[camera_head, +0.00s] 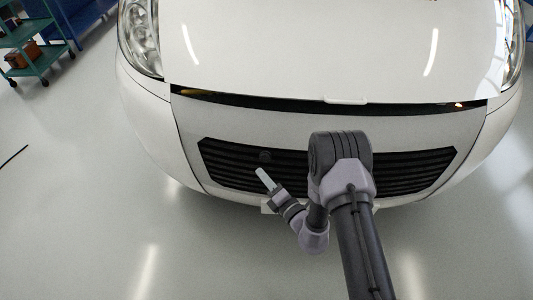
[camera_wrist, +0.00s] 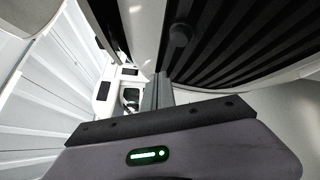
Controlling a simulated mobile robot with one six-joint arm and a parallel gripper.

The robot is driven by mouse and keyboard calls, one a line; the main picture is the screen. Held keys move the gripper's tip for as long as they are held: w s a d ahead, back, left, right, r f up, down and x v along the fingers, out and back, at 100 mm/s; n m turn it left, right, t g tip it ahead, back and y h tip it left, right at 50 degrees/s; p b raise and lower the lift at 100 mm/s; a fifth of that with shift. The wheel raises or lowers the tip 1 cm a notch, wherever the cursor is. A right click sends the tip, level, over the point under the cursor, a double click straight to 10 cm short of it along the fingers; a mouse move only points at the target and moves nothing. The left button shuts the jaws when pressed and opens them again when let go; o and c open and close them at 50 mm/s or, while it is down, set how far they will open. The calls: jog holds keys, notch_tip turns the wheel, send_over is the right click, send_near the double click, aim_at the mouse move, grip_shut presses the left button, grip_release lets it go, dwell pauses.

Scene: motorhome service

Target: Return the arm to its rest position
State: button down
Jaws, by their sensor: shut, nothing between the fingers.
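My gripper (camera_head: 264,178) is in front of the dark slatted grille (camera_head: 410,173) of a white motorhome, over its left part in the head view. Its pale fingers are shut and empty, pointing up and left. My arm is folded at the elbow in front of the grille. In the wrist view the narrow closed fingers (camera_wrist: 158,92) stand beyond the dark gripper body, with the grille (camera_wrist: 235,45) close by at the upper right. I cannot tell the exact gap between fingers and grille.
The white bonnet (camera_head: 290,50) has a dark gap along its front edge, with a small white tab (camera_head: 345,100) at the middle. A green trolley (camera_head: 35,45) stands at the far left.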

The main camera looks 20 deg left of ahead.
jog(key=s+a+r+n+g+y, duration=0.1)
jog(key=a+r+n+g+y, duration=0.15)
jog(key=r, duration=0.35)
jog(key=a+r+n+g+y, duration=0.1)
jog(key=r+n, duration=0.2)
jog(key=r, duration=0.2)
jog(key=s+d+r+n+g, duration=0.1)
jog(key=s+r+n+g, duration=0.8)
jog(key=r+n, duration=0.4)
jog(key=s+d+r+n+h, duration=0.55)
jog(key=s+d+n, duration=0.25)
jog(key=s, duration=0.2)
jog(key=s+d+n+t+h, duration=0.1)
jog(key=d+n+t+h, duration=0.2)
jog(key=d, duration=0.7)
jog(key=s+d+r+n+t+h, duration=0.1)
jog(key=d+n+t+h, duration=0.3)
jog(key=d, duration=0.6)
jog(key=n+h, duration=0.1)
jog(key=h, duration=0.1)
jog(key=shift+s+d+r+n+h, duration=0.15)
jog(key=shift+s+r+n+h, duration=0.1)
jog(key=shift+s+n+h, duration=0.15)
